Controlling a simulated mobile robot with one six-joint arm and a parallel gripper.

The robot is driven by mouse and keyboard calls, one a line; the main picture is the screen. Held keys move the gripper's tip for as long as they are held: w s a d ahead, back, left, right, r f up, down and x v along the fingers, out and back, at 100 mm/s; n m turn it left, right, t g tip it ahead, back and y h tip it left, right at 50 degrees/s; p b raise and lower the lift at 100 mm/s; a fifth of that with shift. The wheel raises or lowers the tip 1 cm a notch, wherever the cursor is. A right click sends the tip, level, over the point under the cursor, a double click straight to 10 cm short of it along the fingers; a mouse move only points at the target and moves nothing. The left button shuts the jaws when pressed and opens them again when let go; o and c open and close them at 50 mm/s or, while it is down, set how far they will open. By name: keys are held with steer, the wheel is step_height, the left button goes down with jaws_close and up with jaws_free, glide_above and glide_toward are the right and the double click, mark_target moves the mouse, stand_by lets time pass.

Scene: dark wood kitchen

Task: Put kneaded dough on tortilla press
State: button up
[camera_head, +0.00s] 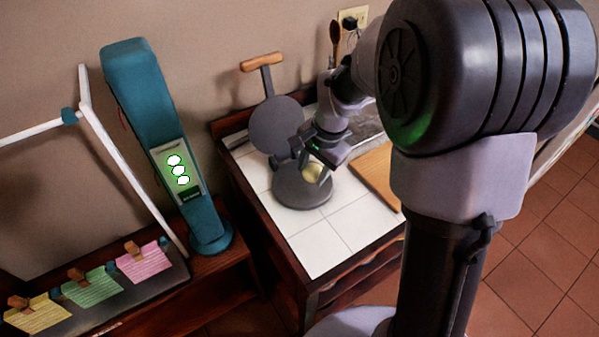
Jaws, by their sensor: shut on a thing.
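The tortilla press stands open on the white tiled counter. Its round grey lower plate (301,192) lies flat, and its upper plate (277,125) is tilted up behind with a wooden-topped handle (262,61). My gripper (306,163) reaches down over the lower plate from the upper right. It is shut on the pale, round dough (313,172), which sits over the right rear part of the lower plate. I cannot tell whether the dough touches the plate. My arm hides part of the counter behind.
A wooden board (377,178) lies right of the press. A teal device (160,140) with three lit spots stands at left, near a rack of clipped coloured notes (92,287). The tiles in front of the press (325,245) are clear.

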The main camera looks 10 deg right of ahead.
mark_target(302, 173)
steer(key=w, duration=0.1)
steer(key=a, duration=0.1)
steer(key=w, duration=0.1)
steer(key=shift+w+a+f, duration=0.25)
steer(key=shift+w+a, duration=0.1)
steer(key=b+x, duration=0.1)
steer(key=x, duration=0.1)
steer(key=b+x, duration=0.1)
steer(key=shift+s+d+f+b, duration=0.15)
steer(key=shift+s+f+b, duration=0.15)
steer(key=shift+f, duration=0.1)
steer(key=shift+r, duration=0.2)
steer(key=o, duration=0.9)
steer(key=shift+f, duration=0.2)
steer(key=o, duration=0.5)
steer(key=shift+c, duration=0.2)
steer(key=shift+r, duration=0.15)
